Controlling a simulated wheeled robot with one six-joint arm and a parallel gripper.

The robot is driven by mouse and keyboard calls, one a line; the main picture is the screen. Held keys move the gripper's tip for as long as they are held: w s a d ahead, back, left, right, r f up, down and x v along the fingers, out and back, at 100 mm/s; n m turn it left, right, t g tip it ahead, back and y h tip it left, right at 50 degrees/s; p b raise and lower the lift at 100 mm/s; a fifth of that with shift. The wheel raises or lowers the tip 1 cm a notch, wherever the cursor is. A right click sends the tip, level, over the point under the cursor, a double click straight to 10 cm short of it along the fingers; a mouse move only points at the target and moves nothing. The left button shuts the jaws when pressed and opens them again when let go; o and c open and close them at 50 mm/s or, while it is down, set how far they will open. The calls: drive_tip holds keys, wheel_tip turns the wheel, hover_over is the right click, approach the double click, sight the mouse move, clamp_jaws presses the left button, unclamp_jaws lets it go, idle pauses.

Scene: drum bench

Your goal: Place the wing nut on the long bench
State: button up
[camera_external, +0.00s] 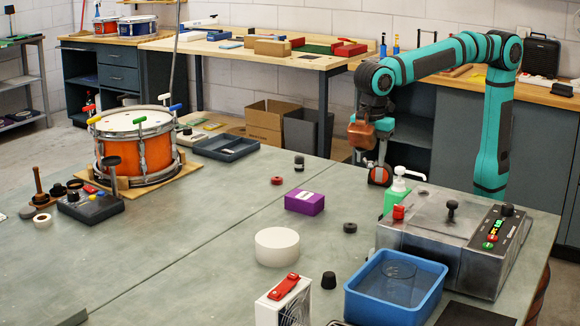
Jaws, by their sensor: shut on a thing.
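My gripper (379,172) hangs from my teal arm at the far edge of the grey-green bench (215,235), pointing down. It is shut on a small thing. Its fingers and what they hold are too small and dark to make out. I cannot pick out the wing nut for sure in this view. A long wooden-topped bench (235,55) runs along the back wall; I cannot tell whether it or the grey-green bench is the long bench named.
An orange drum (138,157) with coloured handles stands at left. A purple box (305,202), white cylinder (277,247), blue bin (364,306), green bottle (395,197) and metal machine (425,233) crowd the right. The grey-green bench is clear at front left. Cardboard boxes (270,118) stand on the floor behind.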

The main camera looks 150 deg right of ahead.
drive_tip(key=w+a+r+n, duration=0.8)
drive_tip(key=w+a+r, duration=0.75)
drive_tip(key=w, duration=0.35)
drive_tip(key=w+a+r+n, duration=0.1)
drive_tip(key=w+a+r, duration=0.15)
drive_tip(key=a, duration=0.55)
drive_tip(key=w+a+r+n, duration=0.1)
drive_tip(key=w+a+r, duration=0.15)
drive_tip(key=a, duration=0.65)
drive_tip(key=s+a+f+m, duration=0.1)
drive_tip(key=s+a+f, duration=0.1)
drive_tip(key=a+f, duration=1.9)
drive_tip(key=s+a+f+m, duration=0.1)
drive_tip(key=s+a+f, duration=0.7)
drive_tip(key=a, duration=0.3)
drive_tip(key=s+a+f+m, duration=0.1)
drive_tip(key=s+a+f, duration=0.7)
drive_tip(key=a+f, duration=0.3)
drive_tip(key=shift+s+f, duration=0.2)
drive_tip(key=shift+s, duration=0.05)
